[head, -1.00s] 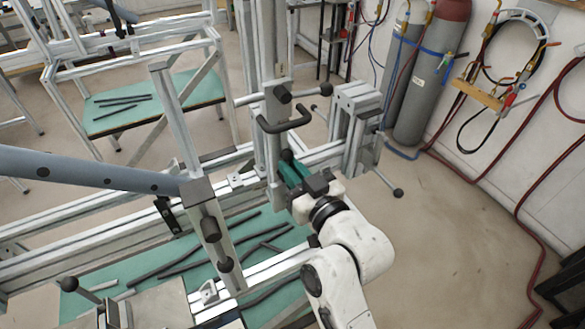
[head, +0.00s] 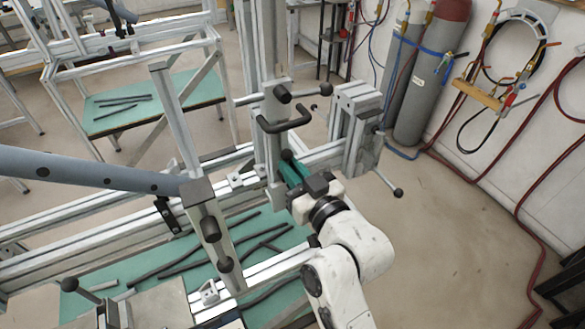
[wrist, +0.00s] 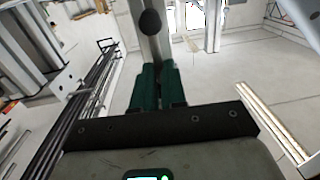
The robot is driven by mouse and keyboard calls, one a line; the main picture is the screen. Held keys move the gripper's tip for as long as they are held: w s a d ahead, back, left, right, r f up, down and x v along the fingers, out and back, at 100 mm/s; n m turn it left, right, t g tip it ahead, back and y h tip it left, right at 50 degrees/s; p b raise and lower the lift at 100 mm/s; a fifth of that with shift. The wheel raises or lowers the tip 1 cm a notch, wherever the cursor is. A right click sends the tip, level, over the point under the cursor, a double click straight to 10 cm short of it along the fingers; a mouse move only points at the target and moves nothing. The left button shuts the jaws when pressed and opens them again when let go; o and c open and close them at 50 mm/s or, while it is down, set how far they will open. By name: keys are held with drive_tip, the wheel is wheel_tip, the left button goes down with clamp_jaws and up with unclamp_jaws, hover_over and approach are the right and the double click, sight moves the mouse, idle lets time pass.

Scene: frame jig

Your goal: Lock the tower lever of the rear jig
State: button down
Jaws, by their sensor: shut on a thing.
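The upright metal tower (head: 271,130) of the jig stands at the centre of the head view. A dark ball knob (head: 287,155) shows low on it, at my fingertips, and a dark knob also shows above the fingers in the wrist view (wrist: 150,22). My gripper (head: 293,170) has green fingers and reaches the tower from the lower right. In the wrist view the fingers (wrist: 158,85) are close together at the foot of the metal upright. They are shut on the tower lever; its gripped part is mostly hidden between them.
A dark bent handle (head: 284,122) and a rod with a ball end (head: 326,89) stick out above my gripper. A clamp block (head: 355,115) stands close on the right. A grey tube (head: 90,168) crosses the left.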

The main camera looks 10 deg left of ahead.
drive_tip(key=shift+a+r+n, duration=0.1)
drive_tip(key=shift+n, duration=0.2)
drive_tip(key=n+b, duration=0.1)
drive_tip(key=s+a+n+b, duration=0.1)
drive_tip(key=n+b, duration=0.1)
drive_tip(key=shift+a+f+b, duration=0.15)
drive_tip(key=shift+f+b, duration=0.05)
drive_tip(key=shift+b, duration=0.1)
drive_tip(key=shift+s+a+f+n+h+b, duration=0.2)
drive_tip(key=shift+s+a+f+n+b, duration=0.5)
drive_tip(key=shift+n, duration=1.6)
drive_tip(key=shift+w+a+f+n+h+b, duration=0.1)
drive_tip(key=shift+a+f+n+h+b, duration=0.15)
drive_tip(key=shift+f+n+b, duration=1.15)
drive_tip(key=shift+s+a+f+n+h+b, duration=0.15)
drive_tip(key=shift+s+a+n+b, duration=0.35)
drive_tip(key=shift+n+b, duration=1.75)
drive_tip(key=shift+a+f+n+p, duration=0.1)
drive_tip(key=shift+n+p, duration=0.8)
drive_tip(key=shift+n, duration=0.15)
drive_tip(key=c, duration=1.2)
unclamp_jaws()
